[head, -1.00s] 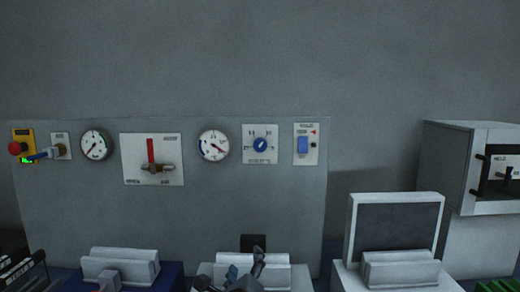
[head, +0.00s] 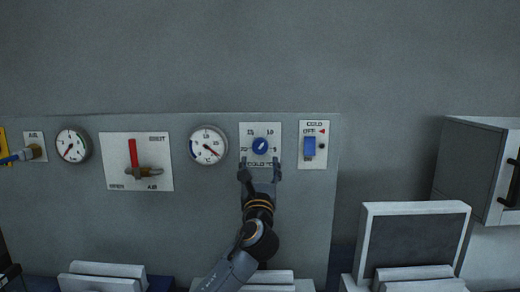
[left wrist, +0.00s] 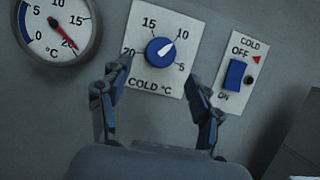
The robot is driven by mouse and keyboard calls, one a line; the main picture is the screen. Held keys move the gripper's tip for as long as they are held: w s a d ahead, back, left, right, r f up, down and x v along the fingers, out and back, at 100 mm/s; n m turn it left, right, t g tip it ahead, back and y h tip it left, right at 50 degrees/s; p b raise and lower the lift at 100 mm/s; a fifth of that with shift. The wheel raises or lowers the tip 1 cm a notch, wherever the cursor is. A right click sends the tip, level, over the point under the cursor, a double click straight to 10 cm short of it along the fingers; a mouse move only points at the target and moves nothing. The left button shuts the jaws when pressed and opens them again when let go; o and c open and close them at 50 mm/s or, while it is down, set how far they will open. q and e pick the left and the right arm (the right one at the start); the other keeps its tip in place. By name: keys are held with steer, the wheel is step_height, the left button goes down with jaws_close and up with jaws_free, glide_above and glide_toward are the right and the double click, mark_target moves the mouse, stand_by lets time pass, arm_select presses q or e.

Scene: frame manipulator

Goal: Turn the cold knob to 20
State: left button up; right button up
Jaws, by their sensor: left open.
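The blue cold knob (head: 260,146) sits on a white plate (head: 274,129) on the grey panel, with marks 20, 15, 10 and 5 around it. In the left wrist view the knob (left wrist: 160,51) has a white pointer aimed up and right, near the 10. My left gripper (head: 260,167) is open just below the knob, at the plate's lower edge. Its fingertips (left wrist: 164,88) stand apart on either side below the knob, with nothing between them. The right gripper is not in view.
A cold gauge (head: 208,146) is left of the knob and a blue COLD switch (head: 309,147) is right of it. A red-handled valve (head: 134,153) and another gauge (head: 73,146) are further left. A framed dark screen (head: 412,240) stands at lower right.

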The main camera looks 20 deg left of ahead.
mark_target(260, 150)
arm_select(q)
steer(key=x, duration=0.4)
steer(key=shift+s+r+p, duration=0.1)
steer(key=shift+r+p, duration=0.1)
steer(key=shift+p, duration=0.15)
steer(key=shift+w+r, duration=0.1)
steer(key=shift+w, duration=0.15)
steer(key=shift+w+a, duration=0.1)
steer(key=shift+w, duration=0.2)
steer(key=shift+c, duration=0.7)
steer(key=c, duration=1)
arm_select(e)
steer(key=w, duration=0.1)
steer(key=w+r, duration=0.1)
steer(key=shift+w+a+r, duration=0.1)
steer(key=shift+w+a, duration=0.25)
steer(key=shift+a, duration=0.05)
